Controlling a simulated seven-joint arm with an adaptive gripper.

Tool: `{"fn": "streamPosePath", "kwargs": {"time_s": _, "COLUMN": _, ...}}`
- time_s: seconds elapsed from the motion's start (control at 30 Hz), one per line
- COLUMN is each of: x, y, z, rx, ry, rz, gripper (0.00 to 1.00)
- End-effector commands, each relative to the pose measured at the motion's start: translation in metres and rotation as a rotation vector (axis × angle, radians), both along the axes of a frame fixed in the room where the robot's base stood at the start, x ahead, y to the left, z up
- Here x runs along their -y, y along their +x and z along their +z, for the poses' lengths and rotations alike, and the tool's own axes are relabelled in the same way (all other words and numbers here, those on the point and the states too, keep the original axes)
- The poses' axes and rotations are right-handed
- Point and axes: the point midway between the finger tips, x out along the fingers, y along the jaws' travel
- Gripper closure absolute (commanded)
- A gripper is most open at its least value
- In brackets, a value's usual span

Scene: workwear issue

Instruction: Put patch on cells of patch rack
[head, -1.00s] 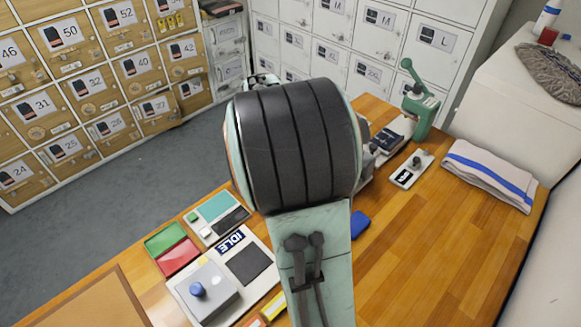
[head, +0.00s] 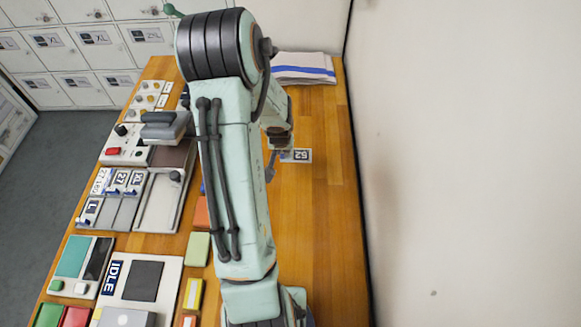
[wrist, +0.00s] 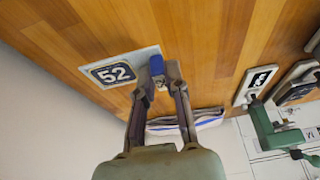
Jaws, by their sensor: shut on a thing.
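A patch marked 52 (head: 297,155) is over the right part of the wooden table, next to my gripper (head: 271,168). In the wrist view the patch (wrist: 115,73) is a pale plate with a dark 52 label and a blue grip (wrist: 157,65). My gripper (wrist: 160,88) is shut on that blue grip. Whether the plate touches the wood is hard to tell. The grey patch rack (head: 112,213) stands left of my arm in the head view, with patches reading L, 27 and XL in it. My arm hides part of the table.
A grey tray (head: 158,204) lies beside the rack. A control panel marked IDLE (head: 117,280) is nearer. A folded white cloth with a blue stripe (head: 303,68) lies at the table's far end. The table's right strip (head: 320,240) is clear, with a wall beyond it.

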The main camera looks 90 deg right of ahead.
Motion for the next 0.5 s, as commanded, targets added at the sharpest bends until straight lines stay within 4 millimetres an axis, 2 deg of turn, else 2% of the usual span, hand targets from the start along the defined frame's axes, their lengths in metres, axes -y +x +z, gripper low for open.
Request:
{"fn": "streamPosePath", "kwargs": {"time_s": 0.1, "x": -0.001, "y": -0.001, "z": -0.022, "rx": 0.0, "ry": 0.006, "rz": -0.002, "gripper": 1.0}}
{"fn": "streamPosePath", "kwargs": {"time_s": 0.33, "x": -0.001, "y": 0.0, "z": -0.053, "rx": -0.001, "ry": 0.005, "rz": -0.001, "gripper": 1.0}}
{"fn": "streamPosePath", "kwargs": {"time_s": 0.5, "x": 0.0, "y": 0.0, "z": -0.066, "rx": 0.0, "ry": 0.001, "rz": -0.001, "gripper": 1.0}}
